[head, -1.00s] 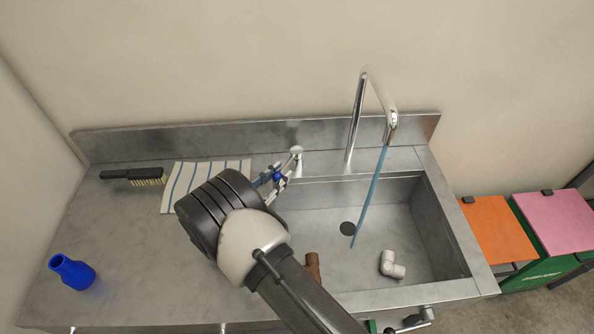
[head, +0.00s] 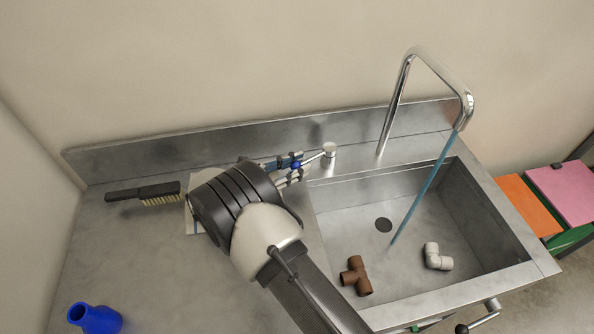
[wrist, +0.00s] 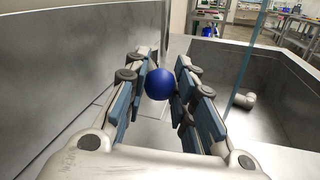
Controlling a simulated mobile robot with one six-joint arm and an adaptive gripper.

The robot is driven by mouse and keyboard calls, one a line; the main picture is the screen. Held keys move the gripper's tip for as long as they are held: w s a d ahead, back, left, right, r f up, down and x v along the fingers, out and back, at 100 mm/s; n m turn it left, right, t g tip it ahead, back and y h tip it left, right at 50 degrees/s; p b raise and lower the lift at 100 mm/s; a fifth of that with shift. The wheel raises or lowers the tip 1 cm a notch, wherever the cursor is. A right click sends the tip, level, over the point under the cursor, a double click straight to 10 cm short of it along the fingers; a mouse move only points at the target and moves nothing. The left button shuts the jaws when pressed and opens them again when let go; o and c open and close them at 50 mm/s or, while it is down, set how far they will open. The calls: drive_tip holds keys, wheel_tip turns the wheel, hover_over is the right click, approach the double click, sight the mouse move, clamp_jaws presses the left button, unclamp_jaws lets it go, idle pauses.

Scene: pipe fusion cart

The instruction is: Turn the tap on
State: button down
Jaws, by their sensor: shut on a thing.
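The tap has a tall chrome spout (head: 460,95) at the back of the sink, with a blue stream of water (head: 425,198) running from its mouth into the basin. Its valve post (head: 329,151) stands left of the spout, with a short lever tipped by a blue ball knob (head: 296,165). My gripper (head: 293,170) is shut on the knob, left of the post. In the wrist view the blue ball (wrist: 160,84) sits between the two fingers. The lever itself is mostly hidden by the fingers.
The sink basin holds a brown tee (head: 356,277) and a white elbow (head: 437,257). A brush (head: 145,192), a partly hidden cloth (head: 196,224) and a blue reducer (head: 94,318) lie on the counter at left. Orange (head: 528,206) and pink (head: 562,192) lids are at right.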

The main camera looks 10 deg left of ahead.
drive_tip(key=shift+r, duration=0.1)
drive_tip(key=c, duration=1.3)
unclamp_jaws()
drive_tip(key=v, duration=1.2)
